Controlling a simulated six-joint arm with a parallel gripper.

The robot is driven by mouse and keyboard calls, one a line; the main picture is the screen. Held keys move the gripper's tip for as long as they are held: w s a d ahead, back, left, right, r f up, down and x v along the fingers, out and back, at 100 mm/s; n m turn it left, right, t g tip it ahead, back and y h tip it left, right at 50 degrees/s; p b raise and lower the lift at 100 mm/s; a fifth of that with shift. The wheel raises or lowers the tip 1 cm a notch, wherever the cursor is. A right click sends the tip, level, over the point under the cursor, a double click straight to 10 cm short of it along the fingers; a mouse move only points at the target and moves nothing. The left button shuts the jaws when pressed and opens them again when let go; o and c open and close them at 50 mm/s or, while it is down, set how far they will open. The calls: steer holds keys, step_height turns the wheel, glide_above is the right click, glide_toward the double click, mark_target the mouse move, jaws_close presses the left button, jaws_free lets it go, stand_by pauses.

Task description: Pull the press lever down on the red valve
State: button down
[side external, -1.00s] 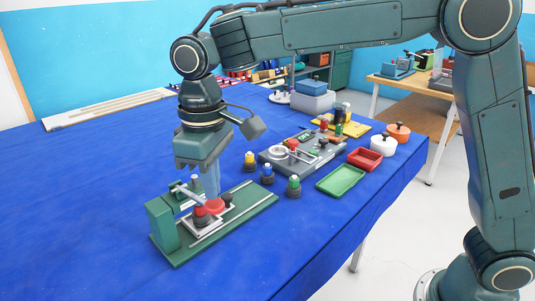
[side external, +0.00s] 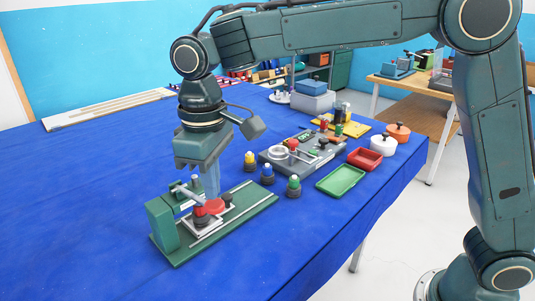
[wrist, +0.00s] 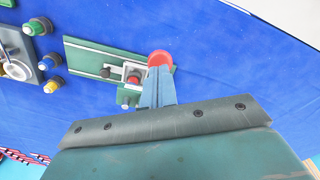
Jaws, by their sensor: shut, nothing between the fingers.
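The green press stand (side external: 163,224) stands on a long green base on the blue table. Its pale metal lever (side external: 187,195) slants over a pale square frame. A dark-bodied red valve (side external: 202,214) sits in that frame under the lever; a small red top also shows in the wrist view (wrist: 133,79). My gripper (side external: 212,194) points down beside the lever, its fingers shut and empty. The fingertips are at a round red piece (wrist: 160,57); I cannot tell whether they touch it. The fingers hide part of the press in the wrist view.
Yellow, blue and green-topped valves (side external: 268,175) stand to the right. Behind them is a grey fixture (side external: 275,156). A green tray (side external: 340,180) and a red tray (side external: 364,158) lie near the right edge. The table left of the press is clear.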

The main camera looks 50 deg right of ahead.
mark_target(215, 203)
steer(key=shift+f, duration=2.3)
stand_by(1.0)
steer(key=shift+f, duration=0.55)
stand_by(0.5)
steer(key=shift+r, duration=4.75)
steer(key=shift+d, duration=0.1)
